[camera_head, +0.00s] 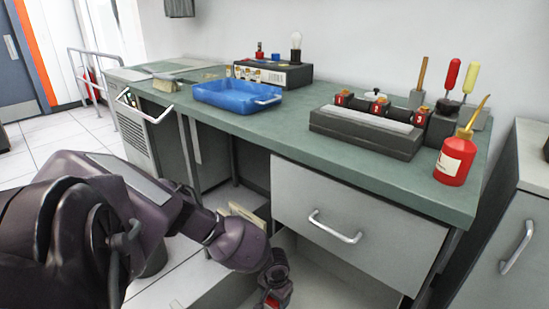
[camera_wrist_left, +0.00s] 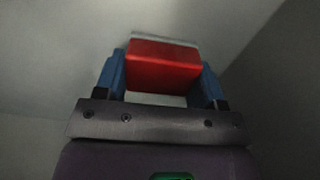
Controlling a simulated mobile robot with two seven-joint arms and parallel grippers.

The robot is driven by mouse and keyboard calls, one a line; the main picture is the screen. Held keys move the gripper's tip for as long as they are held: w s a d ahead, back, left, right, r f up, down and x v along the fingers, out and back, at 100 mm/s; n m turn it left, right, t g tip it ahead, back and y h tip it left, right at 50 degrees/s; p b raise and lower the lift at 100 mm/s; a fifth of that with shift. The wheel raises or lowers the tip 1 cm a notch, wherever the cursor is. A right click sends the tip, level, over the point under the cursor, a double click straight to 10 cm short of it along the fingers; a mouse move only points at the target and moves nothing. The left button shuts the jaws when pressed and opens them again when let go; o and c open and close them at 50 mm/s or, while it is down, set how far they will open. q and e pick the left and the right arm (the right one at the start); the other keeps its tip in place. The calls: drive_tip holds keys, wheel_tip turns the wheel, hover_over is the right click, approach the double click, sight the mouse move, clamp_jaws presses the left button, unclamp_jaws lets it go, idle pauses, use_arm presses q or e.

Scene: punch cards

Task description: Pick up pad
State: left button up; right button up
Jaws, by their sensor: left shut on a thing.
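My left gripper (camera_wrist_left: 160,75) is shut on a red block-like pad (camera_wrist_left: 163,66) with a pale layer along its far edge. The pad sits between the two blue fingers in the left wrist view. In the head view the left gripper (camera_head: 272,292) reaches down below the bench top, near the bottom edge. Only a small red part of the pad (camera_head: 271,304) shows there; the rest is hidden or cut off by the frame. My right gripper is not in view.
A green-topped workbench (camera_head: 270,135) carries a blue tray (camera_head: 235,97), a grey block with numbered red pieces (camera_head: 365,135) and a red oil can (camera_head: 455,160). A grey drawer front with a handle (camera_head: 335,228) is right of my left gripper. Pale surfaces lie below.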

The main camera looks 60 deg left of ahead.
use_arm(q)
drive_tip(key=shift+r, duration=0.3)
drive_tip(key=r+p, duration=0.1)
drive_tip(key=r, duration=0.1)
drive_tip(key=r+p, duration=0.1)
drive_tip(key=r, duration=0.1)
drive_tip(key=r+p, duration=0.1)
drive_tip(key=r, duration=0.2)
drive_tip(key=shift+w, duration=0.35)
drive_tip(key=r+p, duration=0.1)
drive_tip(key=r, duration=0.3)
drive_tip(key=r+p, duration=0.2)
drive_tip(key=r, duration=0.2)
drive_tip(key=r+p, duration=0.2)
drive_tip(key=r, duration=0.2)
drive_tip(key=shift+s+r, duration=0.2)
drive_tip(key=shift+s, duration=0.15)
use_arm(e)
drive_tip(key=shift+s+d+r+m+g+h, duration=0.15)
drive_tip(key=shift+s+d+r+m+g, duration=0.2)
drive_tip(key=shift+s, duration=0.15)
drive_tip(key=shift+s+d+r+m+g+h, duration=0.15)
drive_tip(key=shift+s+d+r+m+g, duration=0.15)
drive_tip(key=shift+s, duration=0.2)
